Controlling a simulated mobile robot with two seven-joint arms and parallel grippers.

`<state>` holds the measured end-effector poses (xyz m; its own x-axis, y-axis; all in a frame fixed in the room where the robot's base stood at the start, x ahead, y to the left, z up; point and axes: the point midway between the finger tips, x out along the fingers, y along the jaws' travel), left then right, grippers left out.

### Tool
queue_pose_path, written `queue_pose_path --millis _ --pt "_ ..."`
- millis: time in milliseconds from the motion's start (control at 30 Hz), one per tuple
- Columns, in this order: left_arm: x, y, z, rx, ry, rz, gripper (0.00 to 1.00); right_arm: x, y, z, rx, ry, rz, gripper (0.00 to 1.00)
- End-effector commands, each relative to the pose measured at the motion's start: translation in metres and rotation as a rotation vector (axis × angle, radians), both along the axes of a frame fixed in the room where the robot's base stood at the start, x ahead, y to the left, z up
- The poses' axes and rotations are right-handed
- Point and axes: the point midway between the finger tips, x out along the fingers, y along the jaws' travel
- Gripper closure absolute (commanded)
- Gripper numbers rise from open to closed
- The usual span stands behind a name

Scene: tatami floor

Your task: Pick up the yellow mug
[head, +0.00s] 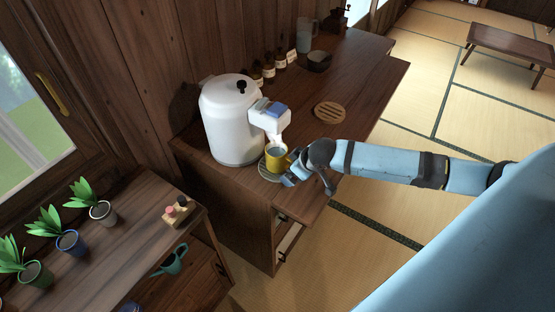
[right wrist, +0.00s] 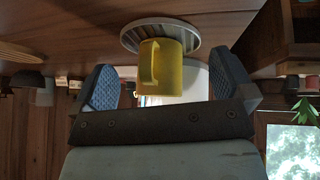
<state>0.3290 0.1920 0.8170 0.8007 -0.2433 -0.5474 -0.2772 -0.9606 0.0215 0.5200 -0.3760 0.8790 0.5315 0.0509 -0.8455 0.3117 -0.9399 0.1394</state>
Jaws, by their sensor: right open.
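The yellow mug (head: 275,161) stands upright under the spout of a white dispenser (head: 232,130), on a small round drip tray (head: 265,174). My right gripper (head: 291,170) is right beside the mug, on its right side. In the right wrist view, which looks upside down, the mug (right wrist: 160,68) appears between my two open fingers, with gaps on both sides. Its handle faces the camera. The pale round tray (right wrist: 188,36) shows at its base. My left gripper is not in view.
Bottles (head: 268,70), a glass pitcher (head: 306,36) and a dark bowl (head: 319,61) stand along the wall behind the dispenser. A round wooden trivet (head: 331,112) lies on the cabinet. Potted plants (head: 102,210) stand on a lower shelf at left.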

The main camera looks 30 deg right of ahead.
Motion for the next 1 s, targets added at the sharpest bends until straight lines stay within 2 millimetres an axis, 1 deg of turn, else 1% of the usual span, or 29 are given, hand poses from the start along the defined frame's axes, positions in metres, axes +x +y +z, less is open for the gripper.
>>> queue_pose_path --millis 33,267,500,567,600,700,900,933,967,1000 --pt "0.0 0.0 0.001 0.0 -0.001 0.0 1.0 0.008 0.001 0.001 0.001 -0.002 -0.002 0.0" --pt "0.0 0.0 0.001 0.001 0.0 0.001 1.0 0.024 0.003 0.0 0.0 -0.001 0.0 0.0" --pt "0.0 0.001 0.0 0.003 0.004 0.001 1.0 0.063 0.007 0.001 0.001 -0.003 0.0 0.0" --pt "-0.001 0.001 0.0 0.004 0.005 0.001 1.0 0.07 0.008 0.001 0.0 -0.001 0.001 0.0" --pt "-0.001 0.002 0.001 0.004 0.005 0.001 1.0 0.071 0.007 -0.004 0.0 0.001 0.001 0.0" --pt "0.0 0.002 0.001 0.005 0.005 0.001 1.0 0.073 0.008 -0.009 -0.001 0.0 0.001 0.0" --pt "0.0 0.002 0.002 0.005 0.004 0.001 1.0 0.073 0.008 -0.011 -0.001 0.0 0.002 0.0" --pt "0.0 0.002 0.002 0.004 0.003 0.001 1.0 0.073 0.008 -0.011 -0.001 0.0 0.002 0.05" --pt "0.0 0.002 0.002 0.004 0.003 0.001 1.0 0.073 0.008 -0.011 -0.001 0.0 0.002 0.11" --pt "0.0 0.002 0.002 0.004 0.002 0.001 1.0 0.073 0.008 -0.01 -0.001 0.0 0.002 0.21"
